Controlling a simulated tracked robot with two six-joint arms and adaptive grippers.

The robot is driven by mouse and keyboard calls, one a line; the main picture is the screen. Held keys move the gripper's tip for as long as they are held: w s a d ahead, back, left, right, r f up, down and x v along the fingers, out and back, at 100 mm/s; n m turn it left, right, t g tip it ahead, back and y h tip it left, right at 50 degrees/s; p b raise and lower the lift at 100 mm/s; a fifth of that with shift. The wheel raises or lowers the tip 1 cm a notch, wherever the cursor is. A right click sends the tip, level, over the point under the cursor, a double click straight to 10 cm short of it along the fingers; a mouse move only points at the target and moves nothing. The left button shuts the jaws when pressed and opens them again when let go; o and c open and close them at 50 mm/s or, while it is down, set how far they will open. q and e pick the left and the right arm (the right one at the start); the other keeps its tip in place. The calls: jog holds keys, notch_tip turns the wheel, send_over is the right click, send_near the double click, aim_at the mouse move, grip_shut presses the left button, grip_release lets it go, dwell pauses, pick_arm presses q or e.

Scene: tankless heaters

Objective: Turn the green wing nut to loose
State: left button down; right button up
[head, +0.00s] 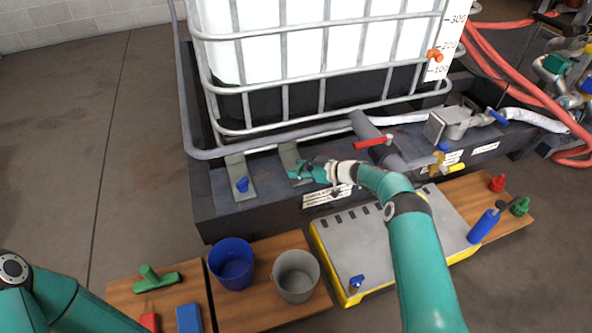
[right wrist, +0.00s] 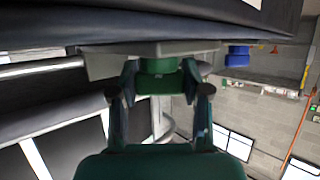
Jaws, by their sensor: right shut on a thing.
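The green wing nut (right wrist: 160,78) shows in the right wrist view under a pale metal plate, between the two fingers of my right gripper (right wrist: 160,88). The fingers touch it from both sides and are shut on it. In the head view my right gripper (head: 304,172) is at the right-hand grey bracket (head: 288,156) on the front of the dark base, and it largely hides the nut. My left gripper is out of the picture; only part of my left arm shows at the lower left.
A blue wing nut (head: 242,185) sits on the bracket to the left. A red-handled valve (head: 374,142) is close to the right of my gripper. Below stand a blue bucket (head: 231,262), a grey bucket (head: 296,276) and a grey-and-yellow case (head: 350,235). A white caged tank (head: 320,40) rises behind.

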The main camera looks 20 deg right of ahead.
jog(key=shift+n+g+y, duration=0.3)
jog(key=shift+n+y, duration=0.1)
jog(key=shift+n, duration=0.1)
jog(key=o, duration=1.2)
jog(key=shift+c, duration=0.2)
jog(key=v, duration=1.2)
jog(key=shift+c, duration=0.2)
